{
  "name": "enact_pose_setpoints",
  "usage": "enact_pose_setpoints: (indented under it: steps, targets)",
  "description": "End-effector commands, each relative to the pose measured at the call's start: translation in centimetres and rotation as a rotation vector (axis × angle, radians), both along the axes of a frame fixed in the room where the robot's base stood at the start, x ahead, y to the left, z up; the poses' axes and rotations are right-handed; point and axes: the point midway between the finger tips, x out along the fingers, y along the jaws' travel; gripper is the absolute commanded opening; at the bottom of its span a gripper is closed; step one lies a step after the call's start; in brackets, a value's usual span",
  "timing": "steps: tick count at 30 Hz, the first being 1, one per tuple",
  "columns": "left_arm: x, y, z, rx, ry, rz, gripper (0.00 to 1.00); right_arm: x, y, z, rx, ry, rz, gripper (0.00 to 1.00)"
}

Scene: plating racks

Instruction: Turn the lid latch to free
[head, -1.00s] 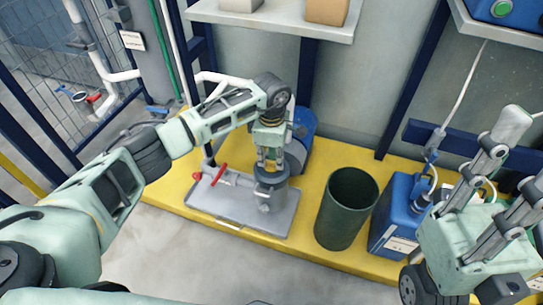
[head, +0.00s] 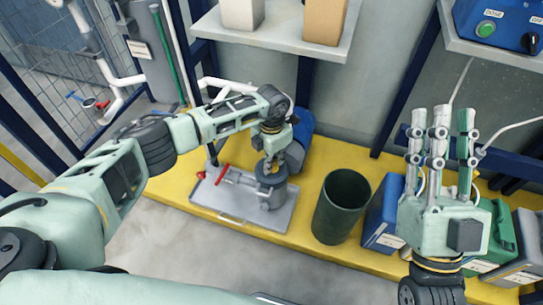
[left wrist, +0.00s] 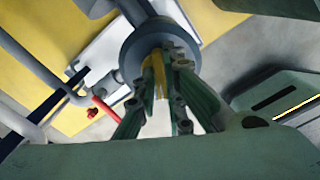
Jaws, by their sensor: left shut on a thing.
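The lid latch (left wrist: 157,75) shows as a yellow piece on top of a grey round housing (left wrist: 140,50). In the head view the housing (head: 271,190) stands on a grey tray with pipes and a red-handled valve. My left gripper (head: 268,158) comes down from above onto the housing's top and is shut on the latch. In the left wrist view my left gripper's fingers (left wrist: 165,85) close around the yellow piece, covering part of it. My right gripper (head: 441,120) is raised at the right, fingers pointing up, spread and empty.
The grey tray (head: 225,208) lies on a yellow platform (head: 300,225). A dark green bin (head: 338,220) stands right of it, then a blue container (head: 384,215) and a green canister (head: 503,230). A shelf (head: 270,38) with two boxes is above. A blue motor (head: 302,135) is behind the housing.

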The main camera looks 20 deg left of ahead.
Motion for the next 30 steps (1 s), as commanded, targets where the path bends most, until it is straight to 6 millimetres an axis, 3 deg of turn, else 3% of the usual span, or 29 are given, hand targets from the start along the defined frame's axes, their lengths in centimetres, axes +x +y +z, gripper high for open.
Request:
enact_pose_setpoints:
  steps: [3,7,12,18,24,30]
  targets:
    - [0.0,0.0,0.4,-0.001,-0.001,0.110,0.00,2.3,0.2,-2.6,-0.054,0.185,-0.011,0.30]
    - [0.0,0.0,0.4,-0.001,-0.001,0.222,0.00,4.0,0.2,-6.2,-0.107,0.376,-0.022,0.30]
    - [0.1,0.0,0.3,-0.001,-0.002,0.352,0.00,4.9,-0.2,-10.6,-0.165,0.593,-0.033,0.30]
    - [0.1,0.0,0.3,-0.001,-0.002,0.460,0.00,4.7,-0.7,-14.5,-0.213,0.778,-0.044,0.30]
    - [0.1,-0.1,0.2,-0.002,-0.003,0.520,0.00,4.3,-1.1,-16.8,-0.238,0.881,-0.049,0.30]
    - [0.1,0.0,0.1,-0.002,-0.003,0.543,0.00,4.1,-1.3,-17.6,-0.247,0.917,-0.051,0.30]
